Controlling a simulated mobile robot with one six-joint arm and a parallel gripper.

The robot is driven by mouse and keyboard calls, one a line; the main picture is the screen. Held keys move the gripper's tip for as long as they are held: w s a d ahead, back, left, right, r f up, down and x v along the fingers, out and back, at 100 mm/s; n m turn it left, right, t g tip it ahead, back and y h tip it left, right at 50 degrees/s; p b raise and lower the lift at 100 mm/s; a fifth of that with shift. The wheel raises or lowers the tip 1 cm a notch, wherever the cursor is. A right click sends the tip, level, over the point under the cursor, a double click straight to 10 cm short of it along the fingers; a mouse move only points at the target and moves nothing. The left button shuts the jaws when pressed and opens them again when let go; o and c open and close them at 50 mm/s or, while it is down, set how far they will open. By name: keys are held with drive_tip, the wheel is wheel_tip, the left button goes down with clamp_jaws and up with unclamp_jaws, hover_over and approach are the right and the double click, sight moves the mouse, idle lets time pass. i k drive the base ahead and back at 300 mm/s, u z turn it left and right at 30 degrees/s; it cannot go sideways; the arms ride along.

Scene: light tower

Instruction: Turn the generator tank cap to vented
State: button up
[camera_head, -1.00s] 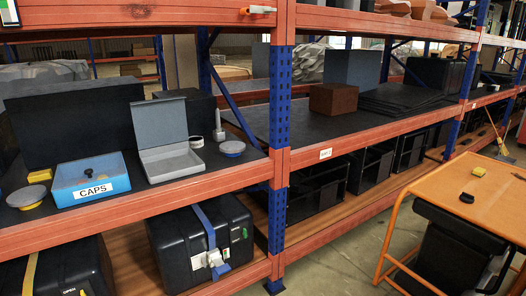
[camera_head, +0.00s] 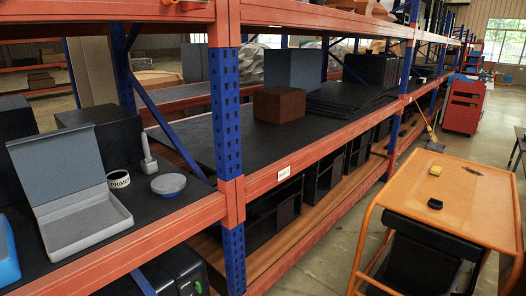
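I see no generator that I can identify and no tank cap on one in this view. A small round grey and blue piece (camera_head: 168,185) lies on the near shelf; I cannot tell whether it is a cap. The edge of a blue box (camera_head: 7,258) shows at the far left, mostly cut off. My gripper is not in view.
An open grey case (camera_head: 85,222) and a tape roll (camera_head: 118,179) sit on the near shelf. A brown box (camera_head: 280,104) stands further along. An orange cart (camera_head: 450,205) stands at right, a red cabinet (camera_head: 463,104) beyond. Floor shows between shelving and cart.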

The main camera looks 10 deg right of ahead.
sight(433, 203)
drive_tip(key=z, duration=0.5)
drive_tip(key=i, duration=0.55)
drive_tip(key=z, duration=0.9)
drive_tip(key=i, duration=0.8)
drive_tip(key=z, duration=0.45)
